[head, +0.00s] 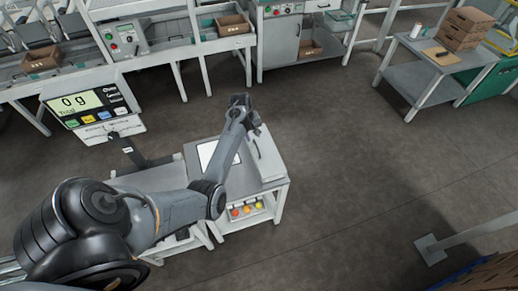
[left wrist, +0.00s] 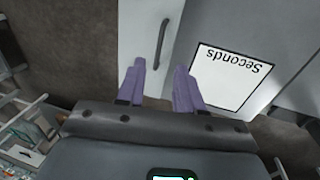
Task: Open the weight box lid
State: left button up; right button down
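The weight box (head: 268,158) is a pale box with a dark bar handle, at the right side of a grey bench top. In the left wrist view its pale lid (left wrist: 140,25) appears closed, with the dark handle (left wrist: 162,42) running along it. My left gripper (head: 240,101) is above the far end of the box. In the left wrist view its two purple fingers (left wrist: 160,80) are apart with nothing between them. The handle lies ahead of the fingertips, and no contact shows. My right gripper is in neither view.
A white "Seconds" sheet (left wrist: 228,77) lies beside the box on the bench top (head: 240,178). A scale display (head: 82,102) reading 0 g stands to the left. Open floor lies to the right.

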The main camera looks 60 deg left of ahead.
pick_arm(q)
jog(key=b, duration=0.2)
send_over(257, 154)
notch_tip(257, 154, down, 10)
jog(key=shift+r, duration=0.25)
grip_shut()
dwell(1.3)
